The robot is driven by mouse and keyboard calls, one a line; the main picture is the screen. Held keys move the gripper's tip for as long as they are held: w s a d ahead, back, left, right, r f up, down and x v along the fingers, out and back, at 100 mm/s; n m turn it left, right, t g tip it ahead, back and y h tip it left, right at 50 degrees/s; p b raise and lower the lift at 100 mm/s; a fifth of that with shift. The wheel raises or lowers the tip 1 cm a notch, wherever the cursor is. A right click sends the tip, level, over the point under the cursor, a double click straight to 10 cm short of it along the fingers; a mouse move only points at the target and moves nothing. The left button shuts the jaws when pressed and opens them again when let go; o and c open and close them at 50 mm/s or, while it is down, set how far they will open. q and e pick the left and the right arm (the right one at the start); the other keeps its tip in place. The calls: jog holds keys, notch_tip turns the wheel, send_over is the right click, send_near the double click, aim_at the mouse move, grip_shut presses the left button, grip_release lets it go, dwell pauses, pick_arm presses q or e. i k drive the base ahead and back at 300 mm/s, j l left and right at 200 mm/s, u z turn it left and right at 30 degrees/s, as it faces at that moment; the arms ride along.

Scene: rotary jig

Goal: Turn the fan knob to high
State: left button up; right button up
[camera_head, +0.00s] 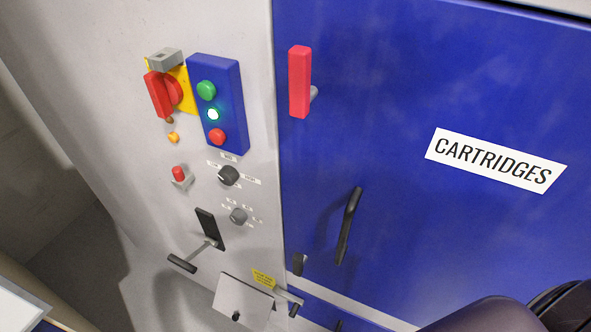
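Two rotary knobs sit on the light grey panel left of the blue door. The upper one is a black knob (229,175) with small white labels above and to both sides. The lower one is a smaller grey knob (238,216) with several small labels around it. The lettering is too small to read, so I cannot tell which is the fan knob or where high is. Neither of my grippers is in view, and nothing touches the knobs. A dark rounded part of my own right arm seems to show at the bottom right corner.
Above the knobs is a blue button box (231,128) with a lit middle button, beside a red switch handle (158,94). A black lever (209,229) and a grey flap (241,300) are below. The blue door (420,90) has a red handle (299,82) and a black handle (348,226).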

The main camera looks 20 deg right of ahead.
aim_at(228, 175)
jog(key=i+j+z, duration=0.15)
jog(key=z, duration=0.3)
jog(key=i+j+z, duration=0.1)
jog(key=j+z, duration=0.15)
jog(key=z, duration=0.2)
jog(key=j+z, duration=0.25)
jog(key=z, duration=0.2)
jog(key=i+j+z, duration=0.1)
jog(key=j+z, duration=0.15)
jog(key=z, duration=0.2)
